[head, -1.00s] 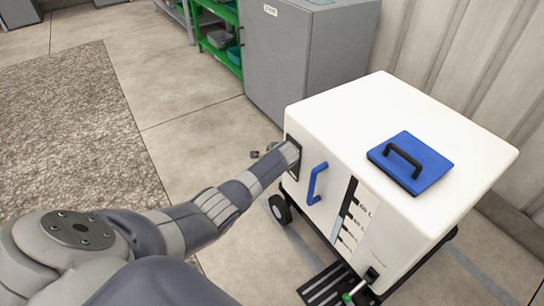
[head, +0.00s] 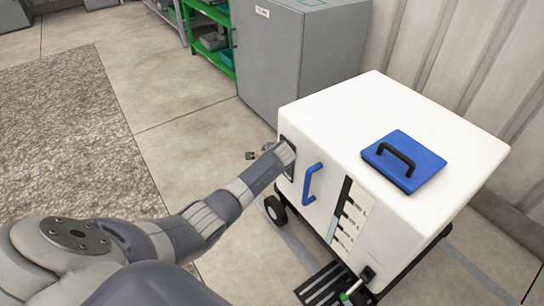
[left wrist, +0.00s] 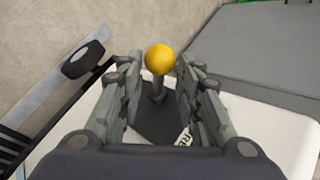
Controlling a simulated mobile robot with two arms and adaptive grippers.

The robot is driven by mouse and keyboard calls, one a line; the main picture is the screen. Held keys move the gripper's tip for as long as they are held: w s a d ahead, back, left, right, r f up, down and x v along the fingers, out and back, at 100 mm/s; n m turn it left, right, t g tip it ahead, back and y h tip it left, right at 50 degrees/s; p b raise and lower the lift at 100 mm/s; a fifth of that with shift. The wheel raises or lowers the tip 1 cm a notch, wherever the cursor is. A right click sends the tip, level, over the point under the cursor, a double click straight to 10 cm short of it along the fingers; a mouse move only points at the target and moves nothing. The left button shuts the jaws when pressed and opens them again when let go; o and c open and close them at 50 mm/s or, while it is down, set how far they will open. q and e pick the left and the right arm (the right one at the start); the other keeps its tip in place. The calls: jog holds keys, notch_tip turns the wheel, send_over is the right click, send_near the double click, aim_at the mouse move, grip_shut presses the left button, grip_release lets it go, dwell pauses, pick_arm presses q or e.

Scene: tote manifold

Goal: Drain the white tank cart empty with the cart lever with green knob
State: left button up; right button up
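The white tank cart (head: 320,112) stands at the right of the head view, with a graduated level gauge (head: 350,215) on its front. The cart lever with green knob (head: 346,296) is low on the front, at the bottom edge of the picture. My left gripper (head: 260,152) is at the cart's far left side, mostly hidden behind the cart corner and my wrist, well away from the green knob. In the left wrist view its fingers are open around a lever with a yellow knob (left wrist: 160,58), with gaps on both sides. My right gripper is not shown.
The cart has a blue handle (head: 313,182) on its front and a blue lid (head: 405,162) on top. A black grate (head: 320,285) lies below the front. A grey cabinet (head: 290,60) and green shelf (head: 220,45) stand behind. Open floor and a grey rug (head: 65,140) lie left.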

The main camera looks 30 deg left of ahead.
pick_arm(q)
jog(key=v, duration=0.9)
jog(key=shift+d, duration=0.1)
dwell(0.4)
